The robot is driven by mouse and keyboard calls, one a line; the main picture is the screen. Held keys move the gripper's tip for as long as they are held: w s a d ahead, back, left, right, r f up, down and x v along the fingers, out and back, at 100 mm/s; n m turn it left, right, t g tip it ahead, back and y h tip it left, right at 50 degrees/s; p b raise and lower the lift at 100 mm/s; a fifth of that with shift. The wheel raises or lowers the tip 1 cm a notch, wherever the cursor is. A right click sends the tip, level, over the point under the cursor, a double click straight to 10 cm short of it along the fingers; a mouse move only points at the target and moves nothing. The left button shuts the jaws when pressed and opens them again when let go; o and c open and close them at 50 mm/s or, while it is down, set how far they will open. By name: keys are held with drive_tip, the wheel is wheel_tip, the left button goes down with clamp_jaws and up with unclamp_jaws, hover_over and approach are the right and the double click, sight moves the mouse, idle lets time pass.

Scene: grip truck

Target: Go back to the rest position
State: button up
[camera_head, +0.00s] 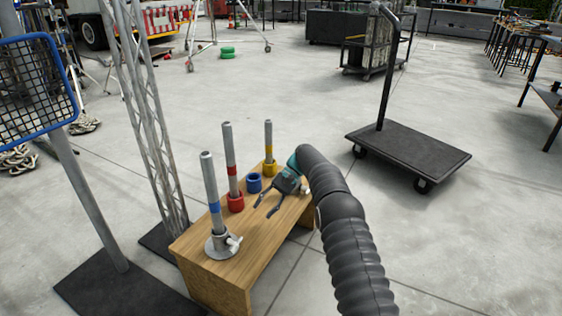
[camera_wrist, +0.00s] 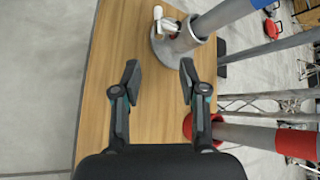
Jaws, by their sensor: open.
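My gripper (camera_head: 265,207) is open and empty above the right part of a wooden table (camera_head: 238,262). In the wrist view my gripper (camera_wrist: 158,75) shows its two fingers apart with bare wood between them. A grey pole with a blue band (camera_head: 211,190) stands upright in a grey flanged base (camera_head: 222,246) at the table's near left. A pole with a red band (camera_head: 231,160) stands in a red ring (camera_head: 235,202). A pole with a yellow band (camera_head: 268,142) stands in a yellow ring (camera_head: 269,169). A blue ring (camera_head: 254,183) sits empty between them.
A metal truss (camera_head: 150,110) and a post with a blue-framed mesh panel (camera_head: 35,90) stand left of the table. A black platform cart (camera_head: 410,155) stands at the back right. Open concrete floor lies right of the table.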

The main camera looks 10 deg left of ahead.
drive_tip(key=s+d+r+t+h, duration=0.1)
drive_tip(key=d+r+t, duration=0.15)
drive_tip(key=r, duration=0.55)
drive_tip(key=s+d+r+t, duration=0.2)
drive_tip(key=d+r, duration=0.2)
drive_tip(key=r, duration=0.4)
drive_tip(key=s+d+r+t+h, duration=0.2)
drive_tip(key=s+d+r+t, duration=0.1)
drive_tip(key=s+d+r, duration=0.6)
drive_tip(key=s+d+r+t+h, duration=0.1)
drive_tip(key=s+d+r+t, duration=0.15)
drive_tip(key=s, duration=0.45)
drive_tip(key=s+d+r+t+h, duration=0.1)
drive_tip(key=s+d, duration=0.3)
drive_tip(key=s, duration=0.3)
drive_tip(key=s+d+f+t+h, duration=0.1)
drive_tip(key=s+d+f, duration=0.1)
drive_tip(key=s, duration=0.5)
drive_tip(key=s+d+f+t+h, duration=0.1)
drive_tip(key=s+d+f+t, duration=0.1)
drive_tip(key=s, duration=0.5)
drive_tip(key=d+f, duration=0.1)
drive_tip(key=d, duration=0.1)
drive_tip(key=shift+d, duration=0.3)
